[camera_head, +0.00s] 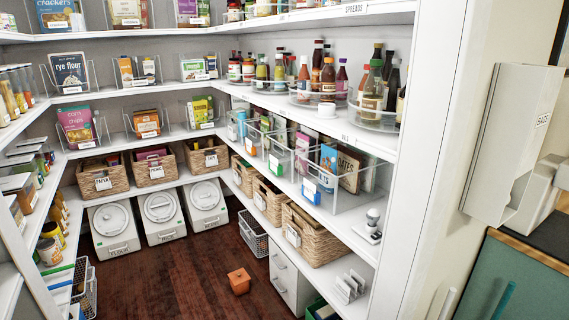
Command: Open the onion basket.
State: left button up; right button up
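No basket in view carries a label that I can clearly read as onion, so I cannot tell which one is the onion basket. Labelled wicker baskets stand on the back shelf: a left one (96,168), a middle one (158,175) and a right one (209,166). More wicker baskets stand along the right shelf, the nearest (318,243) being the largest. A dark wire basket (252,236) is on the floor under the right shelf. Another wire basket (91,297) is at the lower left. Neither of my grippers is in view.
White lidded bins (162,209) line the back floor. A small orange-brown box (239,281) lies on the open wooden floor (175,275). A white drawer unit (287,281) is under the right shelf. A white wall-mounted holder (512,140) is outside the pantry, right.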

aim_at(247, 236)
jog(key=i+j+u, duration=0.2)
jog(key=i+u, duration=0.15)
jog(key=i, duration=0.3)
jog(key=i+u, duration=0.4)
jog(key=i, duration=0.25)
jog(key=i+l+u, duration=0.15)
jog(key=i+u, duration=0.2)
jog(key=i, duration=0.25)
